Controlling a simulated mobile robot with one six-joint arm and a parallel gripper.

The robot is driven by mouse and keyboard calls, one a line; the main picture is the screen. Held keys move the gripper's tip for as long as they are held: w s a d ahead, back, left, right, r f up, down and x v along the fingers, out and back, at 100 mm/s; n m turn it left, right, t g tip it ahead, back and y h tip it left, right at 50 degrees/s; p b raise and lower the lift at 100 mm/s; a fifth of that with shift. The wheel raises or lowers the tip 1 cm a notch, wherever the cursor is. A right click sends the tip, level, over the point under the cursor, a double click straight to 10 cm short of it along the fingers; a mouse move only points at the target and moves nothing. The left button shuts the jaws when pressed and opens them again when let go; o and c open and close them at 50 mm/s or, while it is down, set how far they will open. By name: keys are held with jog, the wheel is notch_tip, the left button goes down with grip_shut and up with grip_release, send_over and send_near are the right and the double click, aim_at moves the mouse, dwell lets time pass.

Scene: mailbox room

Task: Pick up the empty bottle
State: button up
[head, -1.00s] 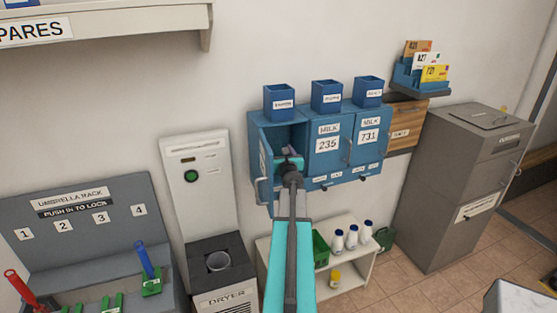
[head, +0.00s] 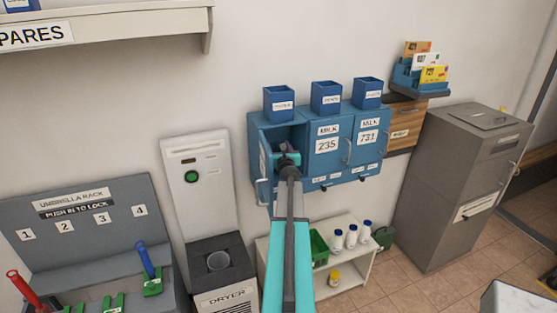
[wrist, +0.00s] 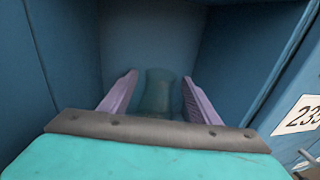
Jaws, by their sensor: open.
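The empty bottle (wrist: 158,88) is a dim, see-through, teal-tinted shape standing inside the open left milk compartment. In the wrist view it shows between the two purple fingers of my gripper (wrist: 158,95), with a gap on each side. Its lower part is hidden behind my gripper's grey bar. In the head view my gripper (head: 288,152) is inside the mouth of the blue milk box (head: 301,131), and the bottle cannot be made out there. My gripper is open, and its fingers do not visibly touch the bottle.
The compartment's open door (head: 264,165) hangs at the left of my arm. Closed doors marked 235 (head: 328,150) and 731 (head: 368,140) are to the right. A low white shelf (head: 352,277) below holds white bottles and a green crate (head: 319,248). A dryer (head: 222,275) stands left.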

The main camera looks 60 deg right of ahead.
dwell(0.6)
grip_shut()
jog(key=shift+r, duration=0.1)
dwell(0.3)
jog(key=shift+s+a+r, duration=0.1)
jog(key=shift+s+r, duration=0.05)
jog(key=shift+r, duration=0.25)
notch_tip(320, 180, up, 6)
jog(key=shift+r+p, duration=0.15)
jog(key=shift+p, duration=0.8)
jog(key=s+d+b+v, duration=0.1)
jog(key=b+v, duration=0.1)
jog(key=v, duration=0.7)
jog(key=s+d+f+b+v, duration=0.1)
jog(key=s+b+v, duration=0.1)
jog(key=v, duration=0.8)
jog(key=shift+d, duration=0.35)
jog(key=shift+f, duration=0.15)
